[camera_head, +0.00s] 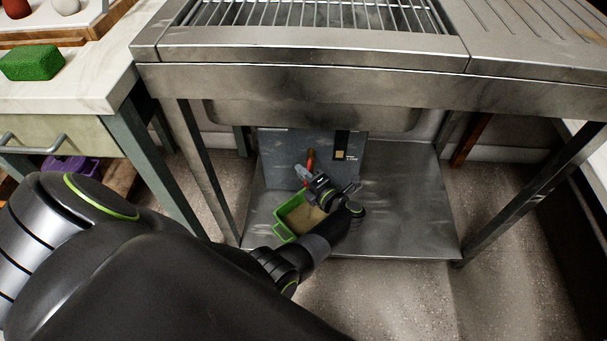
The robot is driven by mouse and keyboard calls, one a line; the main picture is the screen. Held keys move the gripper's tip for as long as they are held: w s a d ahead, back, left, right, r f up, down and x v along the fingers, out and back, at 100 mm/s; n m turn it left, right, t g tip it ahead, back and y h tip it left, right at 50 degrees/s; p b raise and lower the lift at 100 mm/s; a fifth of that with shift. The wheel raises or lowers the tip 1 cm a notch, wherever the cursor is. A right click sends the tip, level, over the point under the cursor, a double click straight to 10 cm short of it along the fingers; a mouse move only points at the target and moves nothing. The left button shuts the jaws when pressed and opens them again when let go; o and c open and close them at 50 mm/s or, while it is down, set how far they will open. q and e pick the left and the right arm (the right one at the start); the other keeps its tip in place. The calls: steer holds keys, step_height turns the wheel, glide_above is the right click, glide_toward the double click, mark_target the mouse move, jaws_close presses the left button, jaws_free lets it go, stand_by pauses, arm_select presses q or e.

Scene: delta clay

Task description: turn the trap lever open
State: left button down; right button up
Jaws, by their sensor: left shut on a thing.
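A grey trap box (280,150) stands on the steel shelf under the sink, at the back. The trap lever (310,158) is a red handle in front of it, near the middle of the view. It points upward, slightly tilted. My left arm reaches in under the sink, and its gripper (304,175) is shut at the lower part of the red lever. The gripper and wrist hide the lever's lower end and part of the box front. My right gripper is out of view.
A green bin (283,230) with tan contents stands on the lower steel shelf (405,205), under my left wrist. The steel sink front (330,90) and its legs frame the space. The shelf's right side is clear. A marble counter (85,90) with a green sponge (32,63) stands left.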

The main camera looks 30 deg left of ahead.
arm_select(q)
steer(key=shift+w+d+r, duration=0.1)
steer(key=c, duration=1.5)
jaws_free()
steer(key=shift+o, duration=0.2)
